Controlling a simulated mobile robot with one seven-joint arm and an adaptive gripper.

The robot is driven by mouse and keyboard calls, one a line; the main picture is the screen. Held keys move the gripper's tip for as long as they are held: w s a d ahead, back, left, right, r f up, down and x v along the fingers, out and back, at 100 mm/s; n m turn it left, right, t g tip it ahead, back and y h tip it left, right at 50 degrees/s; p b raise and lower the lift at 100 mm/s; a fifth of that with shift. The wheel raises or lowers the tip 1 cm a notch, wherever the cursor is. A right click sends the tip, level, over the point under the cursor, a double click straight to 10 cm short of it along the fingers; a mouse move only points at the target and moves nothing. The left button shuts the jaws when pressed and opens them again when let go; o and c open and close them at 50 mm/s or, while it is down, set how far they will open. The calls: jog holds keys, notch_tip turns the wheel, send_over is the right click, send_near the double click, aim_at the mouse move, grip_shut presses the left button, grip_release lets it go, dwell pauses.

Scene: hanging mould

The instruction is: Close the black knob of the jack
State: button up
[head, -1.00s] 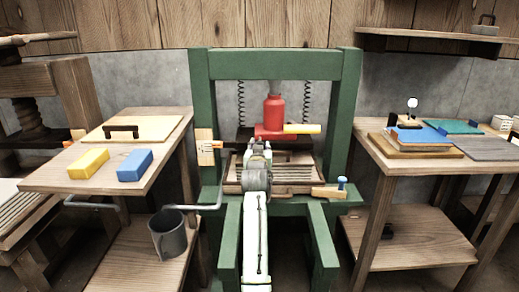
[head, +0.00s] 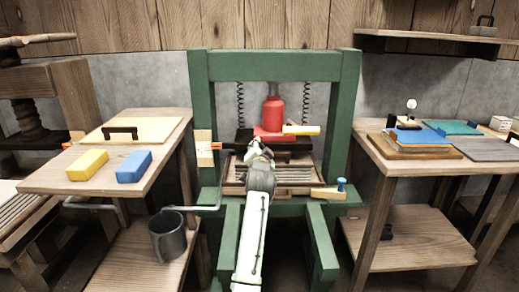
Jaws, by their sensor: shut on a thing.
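The red jack (head: 273,112) stands upright inside the green press frame (head: 199,110). Its wide red base rests on a dark plate, and a yellow-ended bar (head: 300,130) sticks out to its right. My gripper (head: 258,143) is at the front left of the jack's base. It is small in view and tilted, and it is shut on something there. The black knob itself is hidden behind my gripper, so I cannot see its position. My white arm reaches up from the bottom of the picture.
A slatted tray (head: 290,174) lies below the plate, with a wooden-handled tool (head: 328,193) at its right. The right table (head: 420,166) holds boards and mats. Springs flank the jack.

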dwell(0.4)
jog(key=o, duration=1.2)
jog(key=s, duration=0.8)
jog(key=s+r, duration=0.1)
jog(key=s, duration=0.3)
jog(key=shift+f, duration=0.1)
